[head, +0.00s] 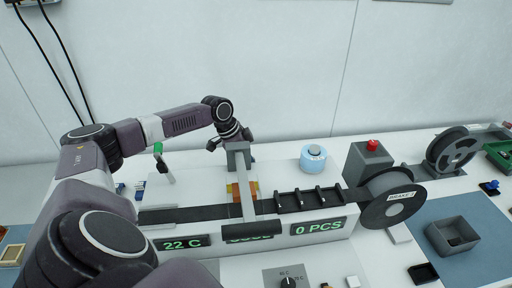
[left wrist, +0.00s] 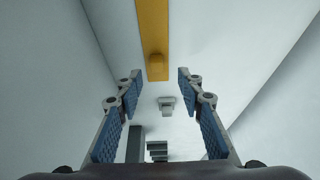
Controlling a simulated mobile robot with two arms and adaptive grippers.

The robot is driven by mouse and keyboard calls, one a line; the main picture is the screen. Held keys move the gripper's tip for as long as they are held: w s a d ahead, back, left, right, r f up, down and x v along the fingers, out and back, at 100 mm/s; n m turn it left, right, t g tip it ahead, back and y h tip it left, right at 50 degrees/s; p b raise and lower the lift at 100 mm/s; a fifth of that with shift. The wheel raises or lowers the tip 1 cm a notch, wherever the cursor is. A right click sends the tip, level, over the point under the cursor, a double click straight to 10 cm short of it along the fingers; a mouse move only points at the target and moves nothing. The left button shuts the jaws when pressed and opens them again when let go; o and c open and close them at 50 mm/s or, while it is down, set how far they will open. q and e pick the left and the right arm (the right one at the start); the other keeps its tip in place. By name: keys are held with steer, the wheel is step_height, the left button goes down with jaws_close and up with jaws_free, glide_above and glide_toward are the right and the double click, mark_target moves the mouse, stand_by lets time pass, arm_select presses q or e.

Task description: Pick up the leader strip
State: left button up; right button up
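A yellow strip (left wrist: 152,38) runs down from the top edge of the left wrist view, and its lower end lies ahead of and between my left fingertips, not clamped. I cannot tell for sure whether it is the leader strip. My left gripper (left wrist: 157,82) is open with nothing between its blue-padded fingers. In the head view my left gripper (head: 230,142) is above and behind the handler's grey press head (head: 240,165). An orange-yellow part (head: 236,190) shows under that head. Dark tape (head: 190,214) lies along the track. My right gripper is not in view.
A reel (head: 389,200) stands at the track's right end, near a grey box with a red button (head: 371,160). A blue-white roll (head: 313,158) stands behind the track. A grey bin (head: 453,235) sits on the blue mat at right. A white wall closes the back.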

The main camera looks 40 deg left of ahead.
arm_select(q)
steer(key=x, duration=0.1)
steer(key=p+x, duration=0.1)
steer(key=x, duration=0.1)
steer(key=p+x, duration=0.1)
steer(key=shift+d+f, duration=0.2)
steer(key=shift+d, duration=0.15)
steer(key=shift+w+f, duration=0.1)
steer(key=shift+f, duration=0.15)
steer(key=shift+c, duration=0.5)
steer(key=c, duration=0.8)
